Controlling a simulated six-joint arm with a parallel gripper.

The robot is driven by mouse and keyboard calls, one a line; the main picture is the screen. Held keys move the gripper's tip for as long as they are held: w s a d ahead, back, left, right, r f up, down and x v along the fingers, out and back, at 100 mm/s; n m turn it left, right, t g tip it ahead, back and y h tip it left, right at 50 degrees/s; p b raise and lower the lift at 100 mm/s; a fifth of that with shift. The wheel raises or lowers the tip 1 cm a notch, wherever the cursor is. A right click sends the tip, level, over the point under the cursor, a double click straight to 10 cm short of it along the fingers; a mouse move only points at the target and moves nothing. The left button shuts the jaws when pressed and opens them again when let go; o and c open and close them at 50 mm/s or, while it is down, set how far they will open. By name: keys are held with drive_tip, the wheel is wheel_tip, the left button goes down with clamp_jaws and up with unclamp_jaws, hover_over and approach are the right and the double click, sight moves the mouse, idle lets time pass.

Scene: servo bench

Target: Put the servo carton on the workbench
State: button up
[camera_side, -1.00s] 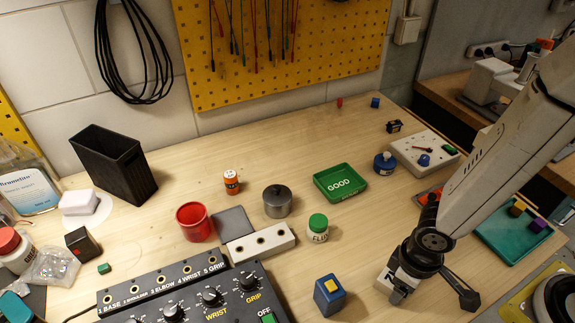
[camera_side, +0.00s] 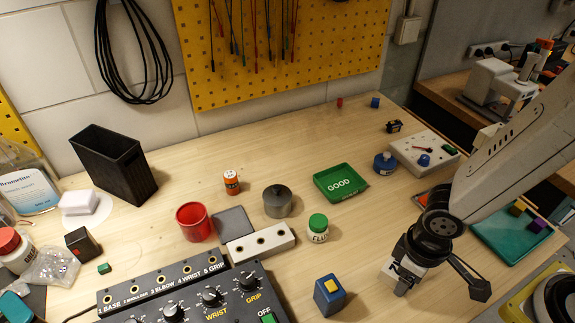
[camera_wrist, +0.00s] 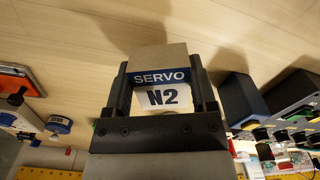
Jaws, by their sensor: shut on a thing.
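In the side view my gripper (camera_side: 404,276) points down at the lower right, over the near right part of the wooden workbench (camera_side: 365,235). Only a pale part of the carton (camera_side: 389,271) shows there beside the fingers. I cannot tell exactly how far it is above the wood.
A green-capped flux jar (camera_side: 318,229), a white block with holes (camera_side: 262,243) and a green GOOD tray (camera_side: 341,183) lie farther off. A teal tray (camera_side: 512,236) is at right. Wood around the gripper is clear.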

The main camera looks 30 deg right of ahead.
drive_tip(key=shift+r, duration=3.25)
drive_tip(key=shift+w, duration=0.1)
drive_tip(key=shift+w+d, duration=0.15)
drive_tip(key=shift+w, duration=0.45)
drive_tip(key=w+d+f+m, duration=0.2)
drive_tip(key=w+d+m, duration=0.2)
drive_tip(key=w+d, duration=1)
drive_tip(key=w, duration=0.3)
drive_tip(key=shift+w+d+f+m, duration=0.15)
drive_tip(key=shift+w+f+m, duration=0.05)
drive_tip(key=shift+w+m, duration=0.1)
drive_tip(key=shift+r, duration=0.1)
